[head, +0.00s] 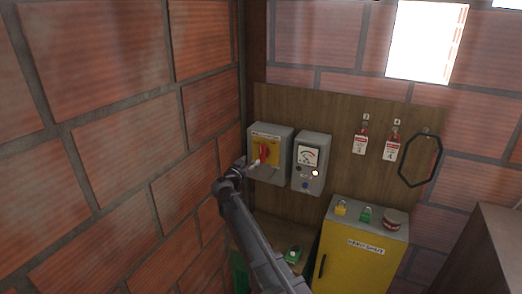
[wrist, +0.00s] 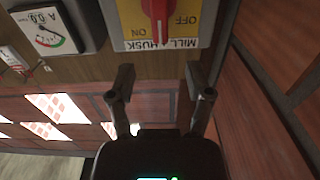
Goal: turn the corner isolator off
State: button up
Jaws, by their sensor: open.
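The corner isolator is a grey box (head: 284,142) with a yellow plate and a red handle (head: 264,152), on the wooden board beside the brick corner. In the wrist view the red handle (wrist: 156,12) stands at the top edge, roughly vertical in the picture and partly cut off. The yellow plate (wrist: 187,35) shows inverted ON and OFF marks and a MILL HUSK label. My gripper (head: 251,168) is just in front of the isolator's lower left. In the wrist view my gripper (wrist: 160,85) is open and empty, its fingertips short of the handle, with no contact visible.
A grey meter box (head: 311,164) hangs right of the isolator; it also shows in the wrist view (wrist: 50,30). Red tags (head: 361,140) and a black hasp-like loop (head: 420,160) hang further right. A yellow cabinet (head: 352,262) stands below. The brick wall (head: 120,150) is close left.

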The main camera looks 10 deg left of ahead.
aim_at(261, 150)
jog(key=x, duration=1)
jog(key=shift+w+d, duration=0.1)
jog(key=shift+w, duration=0.15)
grip_shut()
